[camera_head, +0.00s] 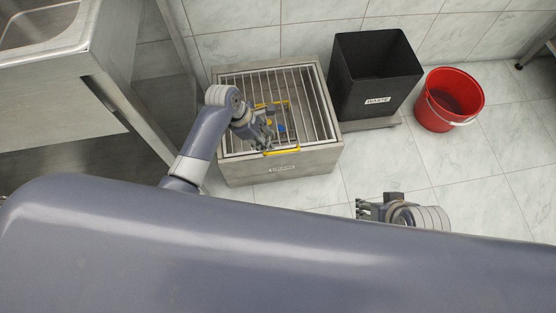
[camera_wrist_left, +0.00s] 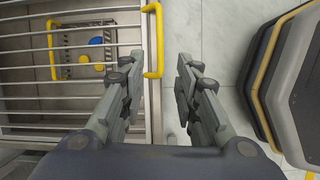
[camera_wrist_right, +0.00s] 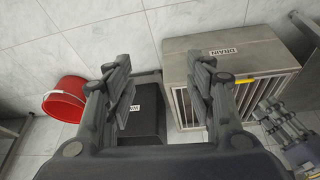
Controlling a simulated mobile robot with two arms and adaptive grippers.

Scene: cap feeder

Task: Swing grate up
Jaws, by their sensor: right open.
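The grate (camera_head: 262,83), a panel of parallel metal bars, lies flat over the steel drain box (camera_head: 232,174). A yellow handle (camera_head: 283,151) is on its front edge. In the left wrist view the handle (camera_wrist_left: 160,42) shows between the spread fingers of my left gripper (camera_wrist_left: 160,62), nearer the left finger; I cannot tell whether they touch. In the head view my left gripper (camera_head: 267,143) is above the front part of the grate. My right gripper (camera_head: 362,208) is open and empty, right of the box and nearer me; its fingers (camera_wrist_right: 167,75) are apart in the right wrist view.
Under the bars is a yellow-handled basket (camera_wrist_left: 121,43) with blue and yellow pieces. A black waste bin (camera_head: 372,80) stands right of the box, then a red bucket (camera_head: 437,110). A steel table (camera_head: 60,100) is at the left. The tiled floor (camera_head: 480,190) at the right is clear.

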